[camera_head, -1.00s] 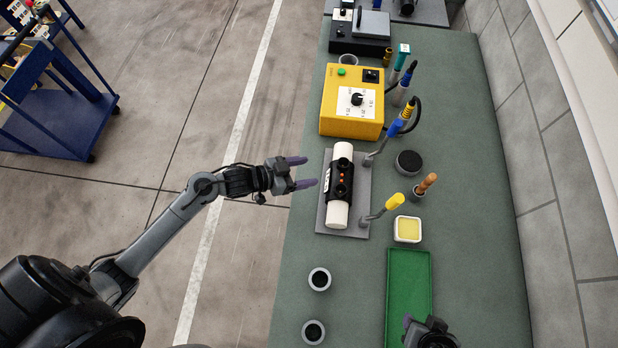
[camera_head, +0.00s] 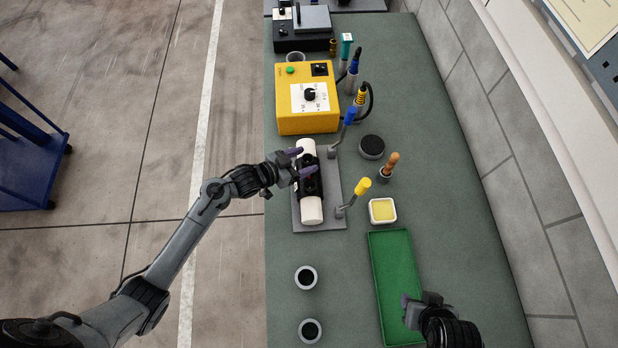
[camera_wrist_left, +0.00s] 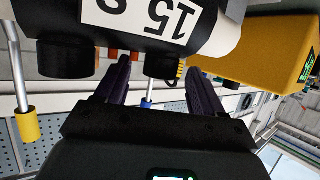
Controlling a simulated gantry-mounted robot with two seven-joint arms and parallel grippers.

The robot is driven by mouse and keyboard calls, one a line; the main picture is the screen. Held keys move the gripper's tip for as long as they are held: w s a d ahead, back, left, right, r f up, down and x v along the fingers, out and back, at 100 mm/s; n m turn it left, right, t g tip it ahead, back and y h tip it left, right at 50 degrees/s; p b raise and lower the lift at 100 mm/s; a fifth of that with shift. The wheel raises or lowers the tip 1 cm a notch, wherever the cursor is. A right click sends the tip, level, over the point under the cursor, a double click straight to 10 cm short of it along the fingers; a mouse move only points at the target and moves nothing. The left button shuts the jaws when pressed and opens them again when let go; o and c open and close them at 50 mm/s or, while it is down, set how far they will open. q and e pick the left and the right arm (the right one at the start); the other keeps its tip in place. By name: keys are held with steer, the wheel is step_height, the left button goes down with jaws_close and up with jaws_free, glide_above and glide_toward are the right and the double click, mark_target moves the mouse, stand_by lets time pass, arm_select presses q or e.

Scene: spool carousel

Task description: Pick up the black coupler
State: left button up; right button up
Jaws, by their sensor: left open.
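The black coupler (camera_head: 311,188) sits around a white pipe (camera_head: 311,210) on a grey plate (camera_head: 334,217). In the left wrist view the coupler (camera_wrist_left: 70,20) fills the top, with a white label and two dark stubs. My left gripper (camera_head: 304,160) is open at the coupler's upper half and partly hides it. In its wrist view the fingers (camera_wrist_left: 160,82) are apart, with one stub appearing between them. I cannot tell whether they touch the coupler. My right gripper (camera_head: 420,306) is at the lower right over the green tray; its jaw opening is unclear.
A yellow control box (camera_head: 305,118) stands just above the plate. Blue-handled (camera_head: 349,116) and yellow-handled (camera_head: 362,187) levers rise along the plate's right side. A green tray (camera_head: 376,262) and two grey cups (camera_head: 306,277) lie below.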

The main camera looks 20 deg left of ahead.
arm_select(q)
steer(key=shift+w+d+f, duration=0.3)
steer(key=shift+w+d, duration=0.1)
steer(key=shift+w, duration=0.15)
jaws_close()
steer(key=shift+a, duration=0.1)
